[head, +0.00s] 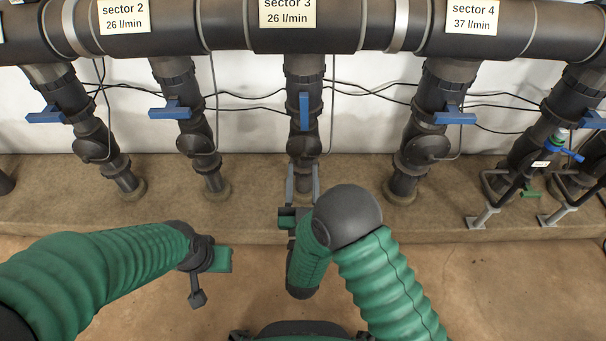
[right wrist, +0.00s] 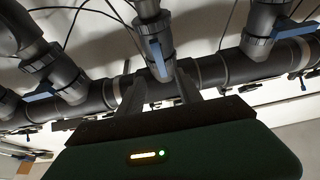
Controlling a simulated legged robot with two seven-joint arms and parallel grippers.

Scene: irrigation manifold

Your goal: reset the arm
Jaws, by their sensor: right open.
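My right gripper (head: 302,182) is open, its two grey fingers pointing up in front of the lower part of the sector 3 pipe (head: 304,148). The blue sector 3 handle (head: 304,111) stands in line with its pipe, above the fingertips in the head view. In the right wrist view the fingers (right wrist: 160,88) are spread, and the blue handle (right wrist: 158,58) appears between and beyond them; nothing is held. My left gripper (head: 199,272) is at lower left over the floor, clear of the pipes; its jaws cannot be made out.
Crosswise blue handles sit on the sector 2 pipe (head: 170,110), the sector 4 pipe (head: 455,116) and the far-left pipe (head: 45,115). A thick black header pipe (head: 220,25) runs across the top. Braced black fittings (head: 520,180) stand at right. Thin cables hang behind. The front floor is open.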

